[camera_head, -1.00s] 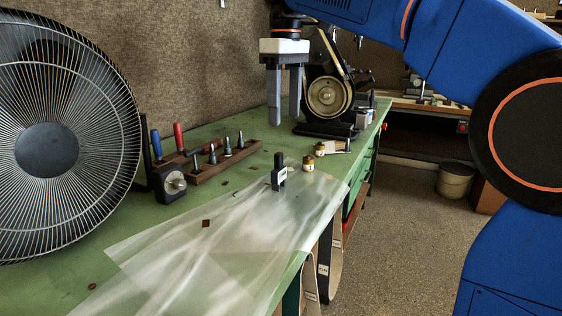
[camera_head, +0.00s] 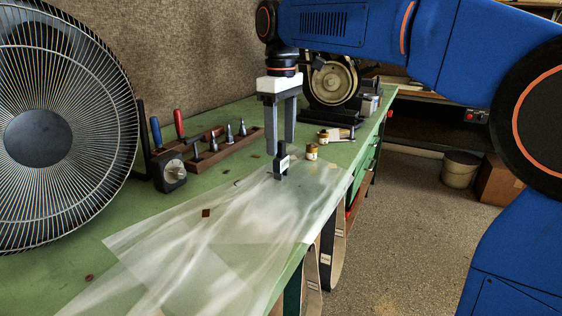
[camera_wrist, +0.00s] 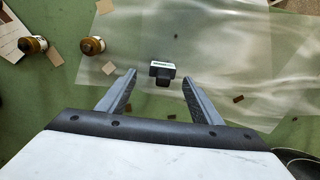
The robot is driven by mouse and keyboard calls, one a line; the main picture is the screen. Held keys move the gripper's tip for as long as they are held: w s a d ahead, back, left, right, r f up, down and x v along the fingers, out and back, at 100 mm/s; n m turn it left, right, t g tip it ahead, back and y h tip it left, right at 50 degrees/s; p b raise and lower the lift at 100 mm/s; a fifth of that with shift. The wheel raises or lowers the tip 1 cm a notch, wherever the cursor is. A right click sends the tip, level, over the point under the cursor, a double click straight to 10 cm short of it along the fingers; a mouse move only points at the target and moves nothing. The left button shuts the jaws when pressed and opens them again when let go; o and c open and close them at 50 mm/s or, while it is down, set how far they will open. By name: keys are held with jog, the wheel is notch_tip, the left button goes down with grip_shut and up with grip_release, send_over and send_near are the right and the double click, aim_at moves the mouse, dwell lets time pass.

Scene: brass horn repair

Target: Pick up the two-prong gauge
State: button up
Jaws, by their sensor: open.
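The two-prong gauge (camera_head: 281,167) is a small dark upright piece with a white label. It stands on the clear plastic sheet on the green bench. In the wrist view the gauge (camera_wrist: 162,73) lies just beyond the fingertips, roughly centred between them. My gripper (camera_head: 279,151) is open and empty, pointing down, with its fingers close behind and above the gauge in the head view. In the wrist view the two fingers of my gripper (camera_wrist: 160,82) are spread apart. I cannot tell whether a finger touches the gauge.
A fan (camera_head: 60,135) stands at left. A wooden rack (camera_head: 222,152) with tools and a dial block (camera_head: 170,175) stand along the back. Small brass-capped jars (camera_head: 311,152) sit right of the gauge. A grinder (camera_head: 332,85) stands behind. The plastic sheet (camera_head: 200,255) covers the front bench.

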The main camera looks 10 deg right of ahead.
aim_at(281, 157)
jog(key=shift+s+f, duration=0.2)
jog(key=shift+f, duration=2.65)
jog(key=c, duration=1.2)
